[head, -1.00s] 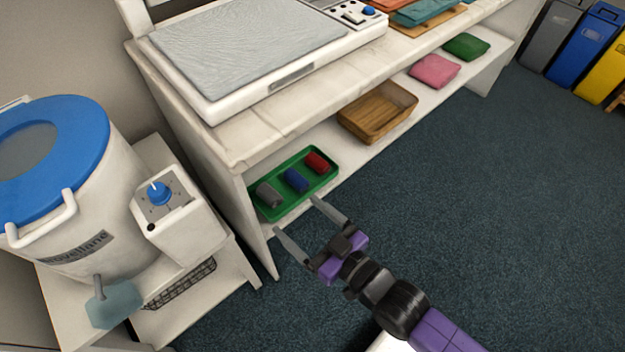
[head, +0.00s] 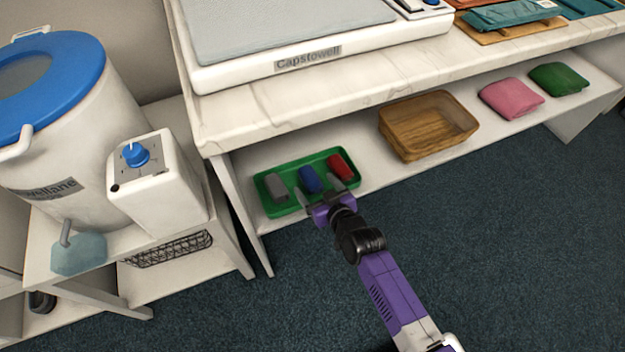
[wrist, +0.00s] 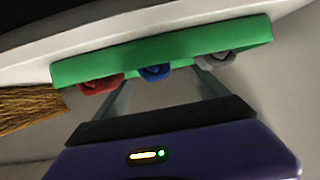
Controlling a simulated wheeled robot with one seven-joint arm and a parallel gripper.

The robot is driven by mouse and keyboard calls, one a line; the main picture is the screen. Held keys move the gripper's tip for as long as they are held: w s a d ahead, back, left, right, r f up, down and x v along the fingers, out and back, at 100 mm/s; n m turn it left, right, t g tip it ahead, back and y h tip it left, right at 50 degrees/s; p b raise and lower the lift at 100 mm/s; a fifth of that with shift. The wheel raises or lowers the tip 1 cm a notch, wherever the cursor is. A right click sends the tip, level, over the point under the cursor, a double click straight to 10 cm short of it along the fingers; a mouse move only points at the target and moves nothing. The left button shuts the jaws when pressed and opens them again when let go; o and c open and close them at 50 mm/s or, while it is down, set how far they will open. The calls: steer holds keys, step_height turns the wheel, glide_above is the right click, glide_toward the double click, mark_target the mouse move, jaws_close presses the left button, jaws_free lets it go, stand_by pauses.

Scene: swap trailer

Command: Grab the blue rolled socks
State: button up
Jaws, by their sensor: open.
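The blue rolled socks (head: 311,179) lie in the middle of a green tray (head: 268,179) on the lower shelf. They also show in the wrist view (wrist: 155,72), partly hidden by the tray's edge. Grey rolled socks (head: 277,187) lie to their left and red rolled socks (head: 340,167) to their right. My gripper (head: 318,190) is open and empty at the tray's front edge, its fingers pointing at the tray on either side of the blue socks. In the wrist view the blue roll sits between the fingertips (wrist: 160,84). I cannot tell whether anything touches.
A wooden basket (head: 428,127) stands right of the tray on the shelf, with pink (head: 511,98) and green (head: 559,78) folded cloths beyond. The marble-like counter (head: 330,95) overhangs the shelf. A side panel (head: 238,205) bounds it at left. The floor in front is clear.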

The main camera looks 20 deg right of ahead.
mark_target(309, 179)
steer(key=b+x, duration=0.1)
steer(key=x, duration=0.1)
steer(key=b+x, duration=0.1)
steer(key=x, duration=0.1)
steer(key=shift+w+d+f, duration=0.1)
steer(key=shift+f, duration=0.3)
steer(key=shift+w+f, duration=0.1)
steer(key=shift+w, duration=0.3)
steer(key=c, duration=1.4)
